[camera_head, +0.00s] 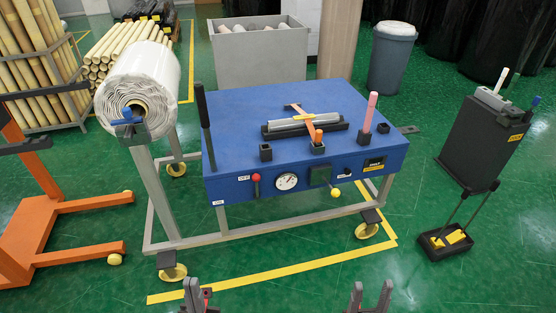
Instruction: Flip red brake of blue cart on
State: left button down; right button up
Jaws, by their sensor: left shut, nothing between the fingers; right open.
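The blue cart (240,120) stands in the middle, a flat blue top on a grey wheeled frame. A red-knobbed lever (256,178) sits on its front face, left of a round gauge (287,181). I cannot tell if this lever is the brake. Dark pedals show above the front wheels, at the left (166,259) and right (371,216). My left gripper (198,290) is shut and empty at the bottom edge, in front of the cart's left side. My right gripper (371,290) is open and empty at the bottom edge, in front of the cart's right side.
A large white wrapped roll (150,75) is at the cart's left end. An orange frame (80,203) stands at the left.

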aim_at(256, 177)
jog(key=i+l, duration=0.2)
jog(key=i, duration=0.15)
jog(key=i+l, duration=0.2)
jog(key=i, duration=0.15)
jog(key=i+l, duration=0.15)
jog(key=i, duration=0.25)
